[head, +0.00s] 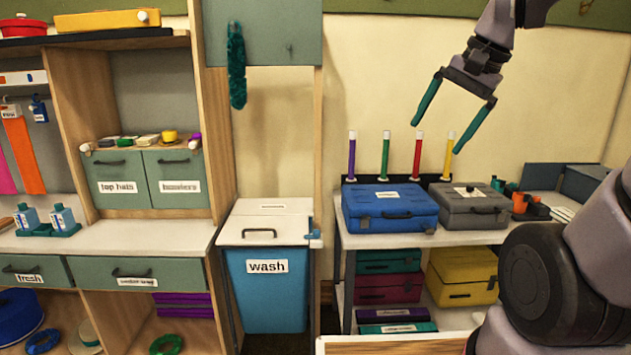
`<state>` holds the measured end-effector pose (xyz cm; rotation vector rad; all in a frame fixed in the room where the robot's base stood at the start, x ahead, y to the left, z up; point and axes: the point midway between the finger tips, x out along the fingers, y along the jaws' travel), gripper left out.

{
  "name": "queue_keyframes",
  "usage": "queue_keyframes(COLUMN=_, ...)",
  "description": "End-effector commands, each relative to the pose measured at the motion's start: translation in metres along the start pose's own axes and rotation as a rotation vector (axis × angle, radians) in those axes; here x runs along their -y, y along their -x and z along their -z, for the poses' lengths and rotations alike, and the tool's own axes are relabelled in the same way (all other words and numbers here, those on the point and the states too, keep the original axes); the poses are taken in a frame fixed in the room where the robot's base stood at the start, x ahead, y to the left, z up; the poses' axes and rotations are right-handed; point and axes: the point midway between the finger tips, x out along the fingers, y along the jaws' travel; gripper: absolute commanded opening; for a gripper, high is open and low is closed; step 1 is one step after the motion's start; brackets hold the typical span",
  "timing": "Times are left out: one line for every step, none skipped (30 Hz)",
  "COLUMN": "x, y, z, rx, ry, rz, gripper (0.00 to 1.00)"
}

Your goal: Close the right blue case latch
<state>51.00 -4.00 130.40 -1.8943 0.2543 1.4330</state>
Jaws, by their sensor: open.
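The blue case (375,203) sits with its lid down on the white table at the right, its dark handle on the front face. Small latch shapes show on either side of the handle. The right latch (429,230), near the front right corner, is small, and I cannot tell clearly whether it is open or shut. My gripper (437,138) hangs in the air above and behind the blue case's right side. Its two teal fingers are spread wide with nothing between them, apart from the case.
A grey case (470,207) stands close on the blue case's right. Upright purple (351,160), green (386,158), red (417,157) and yellow (449,158) sticks stand behind them. A wash bin (268,290) is left of the table (400,241). Other cases fill the shelf below.

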Motion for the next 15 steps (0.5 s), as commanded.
queue_keyframes(x=-0.005, y=0.011, z=-0.006, rx=-0.057, ry=0.086, rz=0.017, gripper=1.00)
queue_keyframes(x=-0.008, y=0.016, z=-0.008, rx=-0.087, ry=0.132, rz=0.023, gripper=1.00)
queue_keyframes(x=-0.012, y=0.022, z=-0.010, rx=-0.124, ry=0.188, rz=0.029, gripper=1.00)
queue_keyframes(x=-0.015, y=0.025, z=-0.012, rx=-0.148, ry=0.225, rz=0.033, gripper=1.00)
queue_keyframes(x=-0.017, y=0.029, z=-0.013, rx=-0.171, ry=0.258, rz=0.037, gripper=1.00)
queue_keyframes(x=-0.020, y=0.033, z=-0.015, rx=-0.195, ry=0.296, rz=0.040, gripper=1.00)
queue_keyframes(x=-0.021, y=0.035, z=-0.015, rx=-0.209, ry=0.318, rz=0.042, gripper=1.00)
queue_keyframes(x=-0.022, y=0.037, z=-0.016, rx=-0.224, ry=0.339, rz=0.044, gripper=1.00)
queue_keyframes(x=-0.024, y=0.038, z=-0.016, rx=-0.237, ry=0.358, rz=0.045, gripper=1.00)
queue_keyframes(x=-0.024, y=0.039, z=-0.017, rx=-0.244, ry=0.368, rz=0.045, gripper=1.00)
queue_keyframes(x=-0.025, y=0.040, z=-0.017, rx=-0.248, ry=0.376, rz=0.046, gripper=1.00)
queue_keyframes(x=-0.025, y=0.040, z=-0.017, rx=-0.252, ry=0.382, rz=0.046, gripper=1.00)
queue_keyframes(x=-0.026, y=0.040, z=-0.017, rx=-0.253, ry=0.384, rz=0.045, gripper=1.00)
queue_keyframes(x=-0.026, y=0.040, z=-0.017, rx=-0.253, ry=0.385, rz=0.045, gripper=1.00)
queue_keyframes(x=-0.025, y=0.040, z=-0.017, rx=-0.253, ry=0.385, rz=0.045, gripper=1.00)
